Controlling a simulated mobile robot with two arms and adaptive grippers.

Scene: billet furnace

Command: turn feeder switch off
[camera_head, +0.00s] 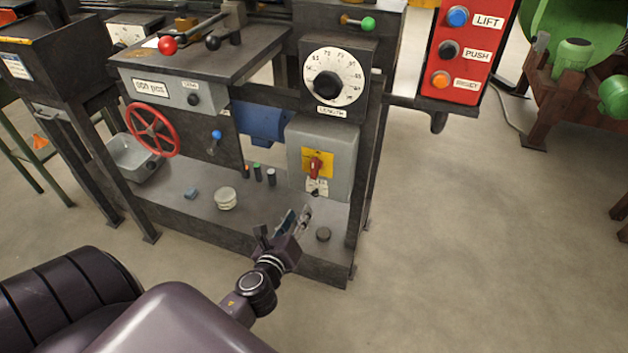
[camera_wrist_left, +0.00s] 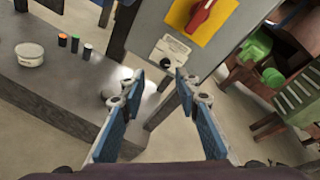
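The feeder switch appears to be the red rotary handle (camera_head: 314,167) on a yellow plate (camera_head: 318,157), on the front of a grey box (camera_head: 341,151). The red handle stands about upright in the head view. In the left wrist view the handle (camera_wrist_left: 204,12) and yellow plate (camera_wrist_left: 222,22) are at the top, partly cut off. A small white label with a black knob (camera_wrist_left: 167,62) sits below it. My left gripper (camera_head: 297,216) is below and in front of the box, apart from the switch. Its blue-padded fingers (camera_wrist_left: 154,84) are spread with nothing between them. My right gripper is not seen.
A red wheel (camera_head: 152,130) and a length dial (camera_head: 333,77) are on the machine. A red button panel (camera_head: 462,50) hangs at right.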

